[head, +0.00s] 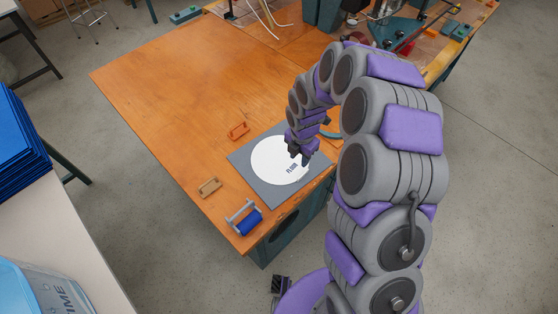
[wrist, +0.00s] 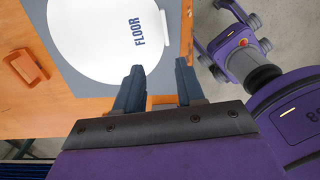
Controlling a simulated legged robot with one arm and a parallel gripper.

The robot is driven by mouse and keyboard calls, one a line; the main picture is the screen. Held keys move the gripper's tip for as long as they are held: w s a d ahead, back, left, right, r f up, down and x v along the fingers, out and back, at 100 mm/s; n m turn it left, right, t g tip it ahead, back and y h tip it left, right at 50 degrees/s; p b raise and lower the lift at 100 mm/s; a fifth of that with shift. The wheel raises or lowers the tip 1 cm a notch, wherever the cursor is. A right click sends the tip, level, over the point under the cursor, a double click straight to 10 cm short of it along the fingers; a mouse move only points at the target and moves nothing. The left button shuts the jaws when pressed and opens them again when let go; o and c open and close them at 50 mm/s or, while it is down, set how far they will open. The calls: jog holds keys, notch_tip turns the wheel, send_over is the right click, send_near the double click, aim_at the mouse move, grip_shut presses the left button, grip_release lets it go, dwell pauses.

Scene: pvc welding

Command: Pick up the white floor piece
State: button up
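The white floor piece (head: 277,163) is a flat round disc marked FLOOR. It lies on a grey square mat (head: 246,166) near the corner of the wooden table. In the wrist view, the floor piece (wrist: 90,45) fills the upper left, with its top cut off. My gripper (head: 301,158) is at the disc's right side in the head view. In the wrist view, my gripper (wrist: 160,66) is open, its two dark fingers apart with nothing held between them. One fingertip overlaps the disc's edge and the other is outside it. I cannot tell the height of the gap.
An orange block-like tool (head: 239,130), a tan one (head: 209,186) and a blue roller (head: 248,222) lie on the table (head: 180,85) beside the mat. The table's far left area is clear. Equipment stands at the back right.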

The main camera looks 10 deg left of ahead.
send_over(301, 176)
jog(key=f, duration=0.2)
jog(key=f+b, duration=0.1)
jog(key=f, duration=0.2)
jog(key=shift+w+d, duration=0.15)
jog(key=shift+d, duration=0.05)
jog(key=shift+f, duration=0.3)
jog(key=shift+a+f, duration=0.35)
jog(key=shift+f, duration=0.15)
jog(key=f, duration=0.1)
jog(key=f+b, duration=0.1)
jog(key=f, duration=0.1)
jog(key=shift+s+a+f, duration=0.25)
jog(key=shift+f, duration=0.1)
jog(key=shift+d+f+b, duration=0.15)
jog(key=shift+f+b, duration=0.15)
jog(key=shift+f, duration=0.05)
jog(key=shift+w+d, duration=0.1)
jog(key=shift+d, duration=0.25)
jog(key=shift+a, duration=0.4)
grip_shut()
jog(key=shift+d, duration=0.15)
jog(key=shift+d, duration=0.1)
